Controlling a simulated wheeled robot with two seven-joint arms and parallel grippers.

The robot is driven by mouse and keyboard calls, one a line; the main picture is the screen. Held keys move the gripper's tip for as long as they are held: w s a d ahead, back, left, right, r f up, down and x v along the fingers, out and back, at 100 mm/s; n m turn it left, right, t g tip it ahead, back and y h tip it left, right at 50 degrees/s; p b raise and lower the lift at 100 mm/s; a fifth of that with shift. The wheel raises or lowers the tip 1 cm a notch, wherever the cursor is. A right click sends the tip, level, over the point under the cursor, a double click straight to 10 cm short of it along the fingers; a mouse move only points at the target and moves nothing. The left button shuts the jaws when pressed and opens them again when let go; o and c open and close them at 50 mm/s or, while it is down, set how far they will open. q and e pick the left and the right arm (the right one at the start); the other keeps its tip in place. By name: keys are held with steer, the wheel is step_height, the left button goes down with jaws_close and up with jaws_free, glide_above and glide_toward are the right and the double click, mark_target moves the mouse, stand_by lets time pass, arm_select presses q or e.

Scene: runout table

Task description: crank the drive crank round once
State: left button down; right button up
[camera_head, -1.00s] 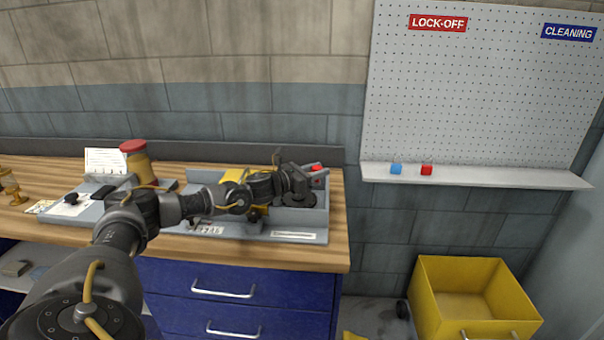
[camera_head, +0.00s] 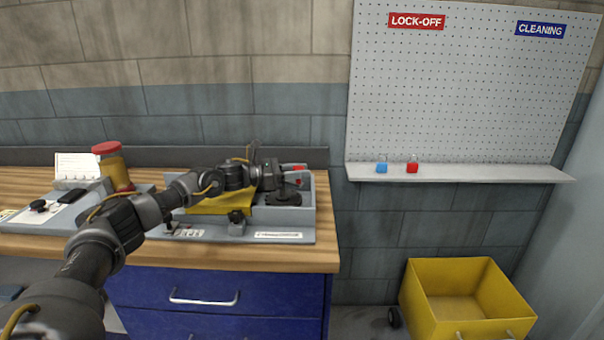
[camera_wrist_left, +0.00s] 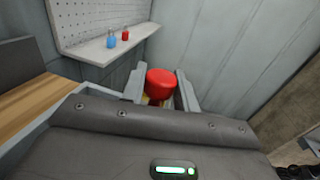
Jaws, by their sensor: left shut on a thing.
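The drive crank has a red knob, which shows between the two grey fingers of my left gripper (camera_wrist_left: 160,88) in the left wrist view (camera_wrist_left: 160,80). In the head view my left gripper (camera_head: 294,177) is over the right end of the grey machine tray (camera_head: 278,238), shut on the red knob (camera_head: 299,168). A dark round base (camera_head: 283,199) shows just below the gripper. The crank's arm is mostly hidden by the gripper. My right gripper is not in view.
A yellow piece (camera_head: 222,204) lies in the tray beneath my left arm. A yellow jar with a red lid (camera_head: 112,168) stands at left. A shelf (camera_head: 470,174) holds a blue padlock (camera_head: 382,168) and a red padlock (camera_head: 412,168). A yellow bin (camera_head: 424,302) stands at right.

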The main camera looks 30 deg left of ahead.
arm_select(q)
steer(key=c, duration=1.1)
jaws_free()
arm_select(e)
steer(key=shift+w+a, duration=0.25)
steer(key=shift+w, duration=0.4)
arm_select(q)
steer(key=shift+s+a, duration=0.15)
steer(key=shift+a, duration=0.05)
steer(key=b+v, duration=0.2)
steer(key=v, duration=0.8)
steer(key=shift+b, duration=0.3)
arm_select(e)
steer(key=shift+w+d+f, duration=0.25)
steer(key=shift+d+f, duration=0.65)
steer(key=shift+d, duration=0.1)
arm_select(q)
steer(key=shift+s, duration=0.1)
steer(key=shift+c, duration=0.4)
